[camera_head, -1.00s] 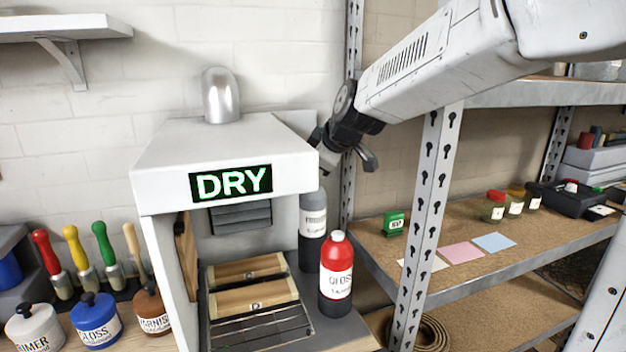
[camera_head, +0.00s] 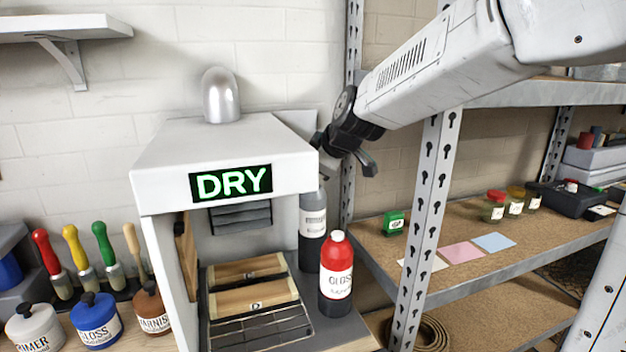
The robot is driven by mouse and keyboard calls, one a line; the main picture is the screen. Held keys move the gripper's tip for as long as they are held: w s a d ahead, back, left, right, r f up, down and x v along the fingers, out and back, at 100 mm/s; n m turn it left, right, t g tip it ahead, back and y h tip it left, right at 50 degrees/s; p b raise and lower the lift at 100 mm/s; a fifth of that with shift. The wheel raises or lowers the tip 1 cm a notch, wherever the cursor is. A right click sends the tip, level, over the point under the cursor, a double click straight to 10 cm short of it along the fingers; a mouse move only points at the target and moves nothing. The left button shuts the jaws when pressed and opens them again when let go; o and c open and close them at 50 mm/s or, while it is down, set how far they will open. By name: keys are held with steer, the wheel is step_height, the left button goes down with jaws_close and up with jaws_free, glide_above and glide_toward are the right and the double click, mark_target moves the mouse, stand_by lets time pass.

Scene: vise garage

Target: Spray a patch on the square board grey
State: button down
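My gripper (camera_head: 345,148) is by the right edge of the white booth's hood, above the grey bottle. The hood hides part of it, so I cannot tell whether it is open or shut. The grey bottle (camera_head: 312,222) stands upright at the booth's right side, its top hidden behind the hood. A red-topped GLOSS bottle (camera_head: 336,270) stands in front of it.
The white booth (camera_head: 225,150) bears a lit DRY sign (camera_head: 231,184). Several paint jars (camera_head: 95,322) and coloured-handled brushes (camera_head: 75,250) stand at left. A metal shelf post (camera_head: 428,220) stands at right, before a shelf with paper cards (camera_head: 463,253) and small jars (camera_head: 495,207).

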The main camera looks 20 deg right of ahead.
steer(key=shift+f, duration=0.35)
steer(key=shift+r, duration=0.85)
steer(key=shift+r, duration=3)
steer(key=shift+f, duration=3.05)
steer(key=shift+f, duration=0.15)
stand_by(0.3)
